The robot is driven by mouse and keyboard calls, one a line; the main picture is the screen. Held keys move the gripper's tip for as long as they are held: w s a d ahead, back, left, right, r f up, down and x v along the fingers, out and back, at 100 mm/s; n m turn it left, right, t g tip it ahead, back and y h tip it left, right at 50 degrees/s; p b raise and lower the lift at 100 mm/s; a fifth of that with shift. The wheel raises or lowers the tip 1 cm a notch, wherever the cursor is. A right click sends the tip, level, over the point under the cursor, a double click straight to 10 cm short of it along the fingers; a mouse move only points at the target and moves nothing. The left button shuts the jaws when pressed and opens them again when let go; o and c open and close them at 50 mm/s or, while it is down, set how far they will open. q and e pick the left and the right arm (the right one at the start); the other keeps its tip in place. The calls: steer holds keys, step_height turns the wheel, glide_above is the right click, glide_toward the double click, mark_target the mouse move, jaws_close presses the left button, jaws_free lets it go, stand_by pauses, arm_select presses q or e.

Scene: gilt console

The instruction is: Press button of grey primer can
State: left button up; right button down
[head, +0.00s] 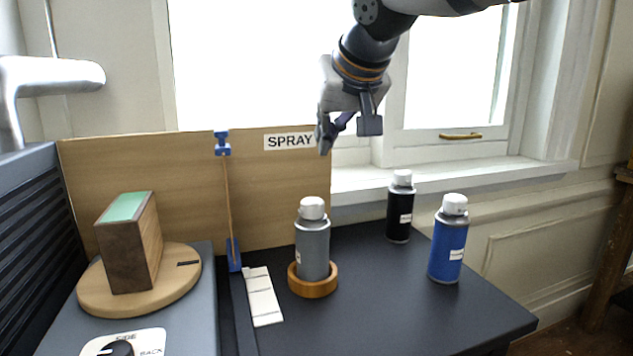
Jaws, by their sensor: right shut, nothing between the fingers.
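The grey primer can (312,246) stands upright in a round wooden ring holder (313,288) on the dark tabletop. It has a white cap with the button (312,207) on top. My right gripper (347,135) hangs from the upper right, pointing down, above and slightly right of the can, apart from it. Its fingers are shut with nothing between them. My left gripper is not in the view.
A black can (400,210) and a blue can (448,243) stand to the right on the dark table (380,315). A wooden panel (120,170) with a SPRAY sign (289,141) stands behind. A wooden block (130,243) on a round turntable (95,293) is at left.

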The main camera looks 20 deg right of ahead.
steer(key=f, duration=0.1)
glide_above(316, 201)
steer(key=f, duration=0.4)
steer(key=shift+s, duration=0.3)
steer(key=f, duration=0.2)
steer(key=shift+w+f, duration=0.3)
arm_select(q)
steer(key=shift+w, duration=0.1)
arm_select(e)
steer(key=shift+f, duration=0.85)
